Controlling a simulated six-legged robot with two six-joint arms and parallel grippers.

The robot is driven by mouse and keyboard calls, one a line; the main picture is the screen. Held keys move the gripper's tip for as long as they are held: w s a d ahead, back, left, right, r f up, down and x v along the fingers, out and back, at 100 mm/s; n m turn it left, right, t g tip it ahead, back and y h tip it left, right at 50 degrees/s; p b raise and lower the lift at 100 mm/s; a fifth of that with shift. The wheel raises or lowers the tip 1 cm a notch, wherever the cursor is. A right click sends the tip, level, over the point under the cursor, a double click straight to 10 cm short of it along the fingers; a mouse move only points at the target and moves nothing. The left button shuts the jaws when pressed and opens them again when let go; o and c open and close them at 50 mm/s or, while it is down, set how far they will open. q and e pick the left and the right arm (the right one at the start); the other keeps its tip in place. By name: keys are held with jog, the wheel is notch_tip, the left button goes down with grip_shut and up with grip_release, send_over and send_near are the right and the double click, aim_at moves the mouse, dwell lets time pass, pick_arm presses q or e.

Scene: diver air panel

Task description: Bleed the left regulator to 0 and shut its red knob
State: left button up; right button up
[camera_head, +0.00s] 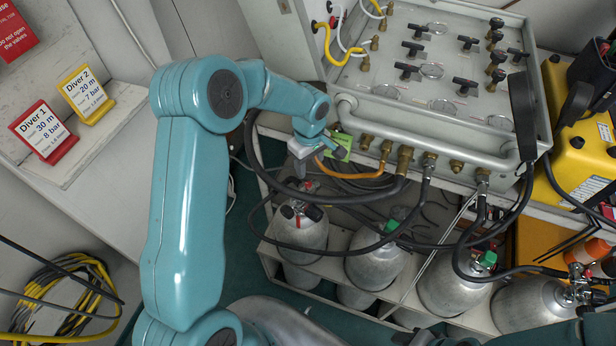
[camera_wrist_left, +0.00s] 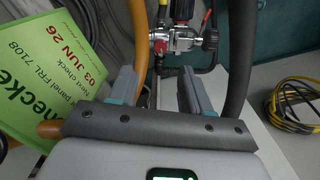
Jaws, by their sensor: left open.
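My left gripper (camera_head: 301,168) is open and empty, just above the top of the leftmost grey cylinder (camera_head: 300,232). In the left wrist view the two fingers of the gripper (camera_wrist_left: 160,85) stand apart. A metal regulator (camera_wrist_left: 178,42) with red parts shows beyond and between them, apart from the fingers. In the head view the regulator's red parts (camera_head: 308,186) are small and partly hidden by the gripper. I cannot read a gauge.
A green tag (camera_wrist_left: 60,80) hangs close to the left finger. An orange hose (camera_wrist_left: 138,45) and black hoses (camera_wrist_left: 240,60) pass on both sides of the gripper. The valve panel (camera_head: 440,60) stands above. More cylinders (camera_head: 375,262) stand to the right.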

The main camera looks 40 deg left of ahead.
aim_at(308, 184)
pick_arm(q)
notch_tip(308, 184, down, 7)
jog(key=shift+f+p, duration=0.2)
jog(key=shift+p, duration=0.2)
jog(key=shift+c, duration=0.4)
grip_shut()
